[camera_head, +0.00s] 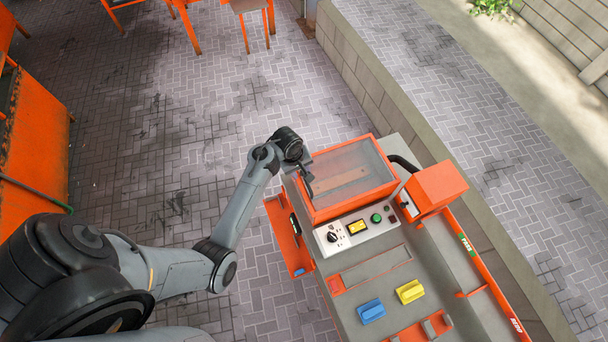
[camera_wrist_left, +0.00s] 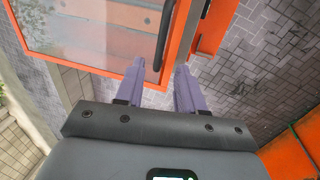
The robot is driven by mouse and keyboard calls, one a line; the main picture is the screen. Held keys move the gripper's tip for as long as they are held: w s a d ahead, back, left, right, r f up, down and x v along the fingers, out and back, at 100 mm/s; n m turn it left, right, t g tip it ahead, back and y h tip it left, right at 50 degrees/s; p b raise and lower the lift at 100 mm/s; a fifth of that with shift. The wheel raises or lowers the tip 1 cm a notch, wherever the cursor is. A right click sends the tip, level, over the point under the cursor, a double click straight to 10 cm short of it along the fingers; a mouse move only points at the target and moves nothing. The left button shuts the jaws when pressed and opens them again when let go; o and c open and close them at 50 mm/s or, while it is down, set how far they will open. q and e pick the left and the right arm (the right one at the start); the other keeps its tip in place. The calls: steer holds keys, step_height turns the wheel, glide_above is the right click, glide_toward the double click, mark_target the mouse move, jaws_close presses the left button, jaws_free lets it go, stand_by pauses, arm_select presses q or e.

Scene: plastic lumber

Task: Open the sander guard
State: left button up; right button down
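The sander guard (camera_head: 352,172) is a clear panel in an orange frame on top of the grey machine, and it looks closed. The guard also fills the upper left of the left wrist view (camera_wrist_left: 85,28). My left gripper (camera_head: 308,184) is at the guard's left edge. In the left wrist view its two purple fingers (camera_wrist_left: 158,66) are apart, with the end of the handle between them. I cannot tell whether they touch it. My right gripper is not in view.
A control panel (camera_head: 355,231) with a knob and buttons sits in front of the guard. A blue block (camera_head: 371,311) and a yellow block (camera_head: 410,291) lie on the machine top. An orange housing (camera_head: 436,186) stands right of the guard. Paved floor (camera_head: 190,110) is open to the left.

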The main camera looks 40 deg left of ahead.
arm_select(q)
steer(key=shift+w+d+f, duration=0.1)
steer(key=shift+w+f, duration=0.05)
steer(key=shift+f, duration=0.7)
steer(key=shift+w+d+f, duration=0.1)
steer(key=shift+w+f, duration=0.05)
steer(key=shift+f, duration=0.75)
steer(key=shift+w+d+f, duration=0.1)
steer(key=shift+w+f, duration=0.05)
steer(key=shift+f, duration=0.7)
steer(key=shift+c, duration=0.5)
jaws_close()
